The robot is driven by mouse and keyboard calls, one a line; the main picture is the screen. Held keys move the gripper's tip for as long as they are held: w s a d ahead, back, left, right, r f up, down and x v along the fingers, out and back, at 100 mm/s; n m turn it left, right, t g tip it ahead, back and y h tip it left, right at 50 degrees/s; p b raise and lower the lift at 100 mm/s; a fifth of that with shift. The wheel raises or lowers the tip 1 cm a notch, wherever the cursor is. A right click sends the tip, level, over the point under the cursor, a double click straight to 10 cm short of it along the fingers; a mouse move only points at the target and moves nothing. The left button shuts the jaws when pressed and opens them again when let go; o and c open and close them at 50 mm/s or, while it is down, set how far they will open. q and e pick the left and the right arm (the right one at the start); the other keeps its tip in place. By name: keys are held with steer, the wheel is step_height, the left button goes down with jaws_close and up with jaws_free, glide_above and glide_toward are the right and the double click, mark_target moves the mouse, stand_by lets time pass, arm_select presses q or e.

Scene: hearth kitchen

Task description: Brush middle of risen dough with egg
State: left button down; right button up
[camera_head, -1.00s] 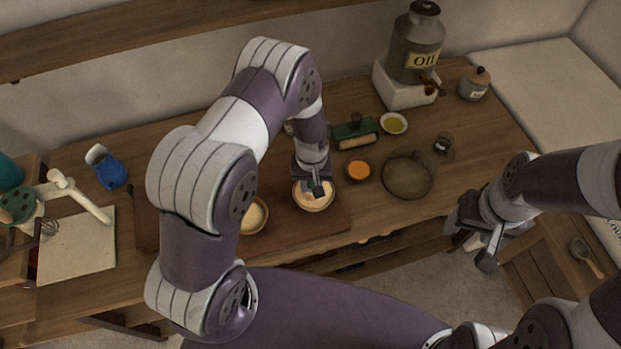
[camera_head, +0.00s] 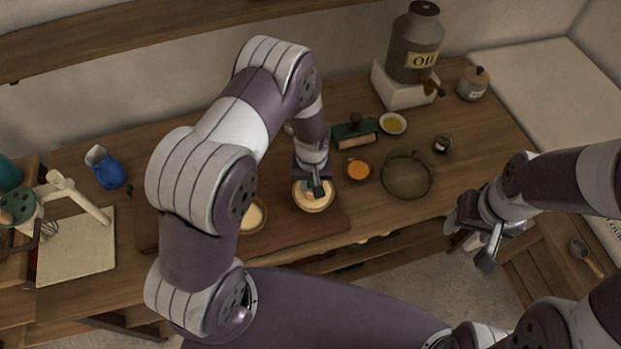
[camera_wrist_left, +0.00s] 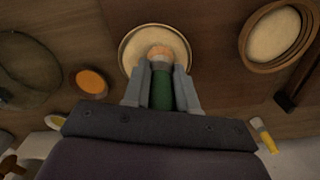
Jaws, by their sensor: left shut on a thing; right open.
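My left gripper (camera_head: 315,183) is shut on a brush with a green handle (camera_wrist_left: 161,92), seen in the left wrist view (camera_wrist_left: 160,88). The brush's pale tip (camera_wrist_left: 161,52) is over pale, round dough (camera_wrist_left: 142,42) in a round container; I cannot tell whether it touches. The same dough (camera_head: 313,203) shows in the head view under the gripper. A second dough (camera_head: 250,217) in an oval basket lies to its left, partly hidden by my arm. A small bowl of orange egg (camera_head: 358,171) stands right of the gripper. My right gripper (camera_head: 485,235) is open and empty off the table's front edge.
A dark round dish (camera_head: 406,176), a yellow oil dish (camera_head: 393,123) and a green block with a wooden part (camera_head: 354,131) stand to the right. An oil can (camera_head: 416,45) is behind. A blue jug (camera_head: 107,168) and pale board (camera_head: 77,247) are at left.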

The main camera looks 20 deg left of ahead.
arm_select(q)
steer(key=shift+r+p, duration=2.3)
steer(key=shift+r, duration=0.7)
step_height(320, 180, up, 3)
steer(key=p, duration=0.2)
steer(key=shift+r+p, duration=0.1)
steer(key=shift+p, duration=0.2)
